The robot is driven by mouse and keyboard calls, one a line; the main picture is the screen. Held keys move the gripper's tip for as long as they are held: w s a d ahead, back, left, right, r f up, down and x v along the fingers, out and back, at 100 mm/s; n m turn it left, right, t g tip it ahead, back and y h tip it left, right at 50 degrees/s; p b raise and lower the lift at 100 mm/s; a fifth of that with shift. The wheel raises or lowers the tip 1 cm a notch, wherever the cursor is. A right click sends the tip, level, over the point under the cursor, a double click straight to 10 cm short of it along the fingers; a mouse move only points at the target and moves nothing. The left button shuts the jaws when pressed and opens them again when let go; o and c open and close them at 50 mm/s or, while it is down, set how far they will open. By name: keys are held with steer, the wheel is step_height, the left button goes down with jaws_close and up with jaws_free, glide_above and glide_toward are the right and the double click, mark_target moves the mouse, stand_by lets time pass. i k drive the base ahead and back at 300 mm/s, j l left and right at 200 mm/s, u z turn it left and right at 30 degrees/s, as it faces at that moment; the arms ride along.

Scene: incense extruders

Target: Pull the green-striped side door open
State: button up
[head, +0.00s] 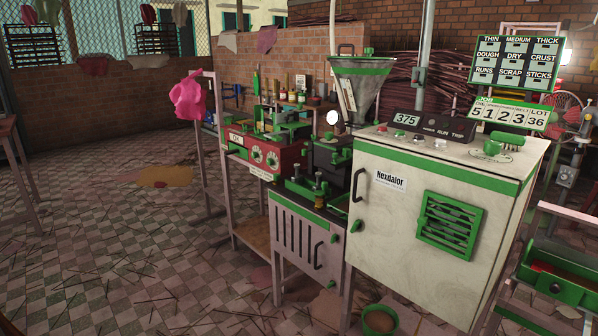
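The large off-white cabinet door (400,240) has a green stripe (440,166) along its top. The door looks shut. To its left, a smaller pale slotted panel (290,232) also has a green stripe along its top, a black handle (318,254) and green fittings on its right side. It looks shut too. I cannot tell for sure which one is the side door. My gripper is not in view.
A brown-filled green pot (380,321) stands on the floor by the cabinet's lower left. A green tray unit (560,275) stands at the right. A wooden stand with a pink cloth (189,96) is at the left. The littered checkered floor at left has free room.

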mark_target(301, 237)
steer(key=i+j+z, duration=0.2)
steer(key=i+j, duration=0.2)
steer(key=j, duration=0.25)
steer(key=i+j+z, duration=0.2)
steer(key=i+j, duration=0.15)
steer(key=j, duration=0.3)
